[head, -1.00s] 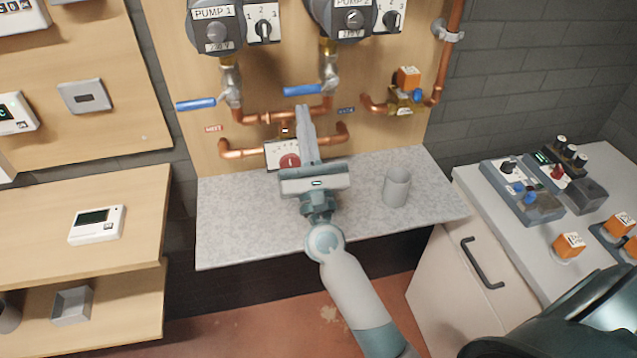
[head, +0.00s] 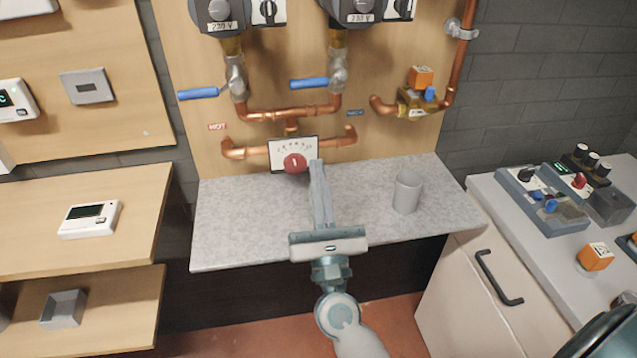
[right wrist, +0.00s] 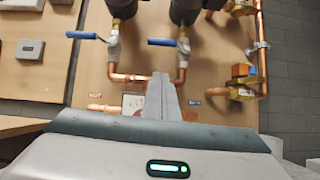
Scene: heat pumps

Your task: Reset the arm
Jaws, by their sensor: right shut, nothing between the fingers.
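My right gripper (head: 318,165) is shut and empty. In the head view it points toward the back panel, over the grey speckled counter (head: 240,215). In the right wrist view the shut fingers (right wrist: 163,78) point at the pipes and cover part of the dial plate (right wrist: 131,101). My left gripper is not in view.
A grey cup (head: 407,192) stands on the counter right of my gripper. Two blue-handled valves (head: 198,93) and copper pipes are above. At right, a cabinet (head: 450,280) carries control boxes (head: 540,205). Shelves (head: 130,205) with a white thermostat (head: 90,219) are at left.

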